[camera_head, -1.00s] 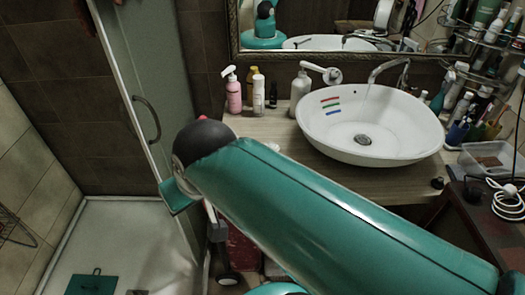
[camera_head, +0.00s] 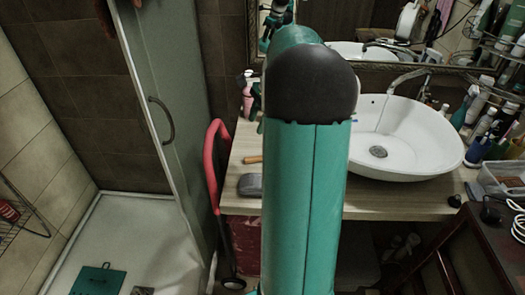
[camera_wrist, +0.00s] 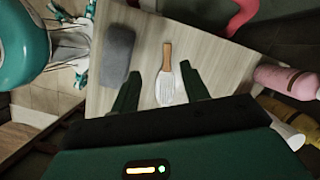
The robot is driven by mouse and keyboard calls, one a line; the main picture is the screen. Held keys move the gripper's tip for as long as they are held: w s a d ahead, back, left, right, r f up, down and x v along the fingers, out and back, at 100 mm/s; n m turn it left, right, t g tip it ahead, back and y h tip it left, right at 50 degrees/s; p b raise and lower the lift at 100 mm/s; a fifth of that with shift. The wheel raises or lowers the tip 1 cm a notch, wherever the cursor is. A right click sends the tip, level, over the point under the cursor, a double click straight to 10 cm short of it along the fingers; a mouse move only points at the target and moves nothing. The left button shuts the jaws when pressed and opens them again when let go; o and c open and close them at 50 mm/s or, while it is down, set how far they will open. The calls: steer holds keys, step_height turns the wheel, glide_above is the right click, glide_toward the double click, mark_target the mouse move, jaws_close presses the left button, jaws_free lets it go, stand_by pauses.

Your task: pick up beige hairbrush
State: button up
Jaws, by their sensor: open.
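The hairbrush (camera_wrist: 167,58) lies on the wood-grain counter in the wrist view. It has a light brown handle and a pale bristled head. Its handle end (camera_head: 252,160) shows in the head view, left of my arm; the rest is hidden behind the arm. My gripper (camera_wrist: 160,76) is open and empty, its dark green fingers on either side of the brush head in the picture. The fingers do not appear to touch the brush; the height gap cannot be told. In the head view my gripper is hidden behind my arm.
A grey oblong object (camera_wrist: 118,54) lies beside the brush on the counter (camera_head: 390,196). A pink bottle (camera_wrist: 287,80) stands nearby. The white basin (camera_head: 415,150) is right of my arm. A red-handled cart (camera_head: 212,165) stands at the counter's left end.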

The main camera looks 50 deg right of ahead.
mark_target(259, 157)
steer(key=s+d+f+m, duration=0.2)
steer(key=d+f+m, duration=0.1)
steer(key=d, duration=0.3)
steer(key=shift+y, duration=0.4)
steer(key=x, duration=1.4)
steer(key=shift+w+d, duration=0.2)
steer(key=shift+d, duration=0.1)
jaws_close()
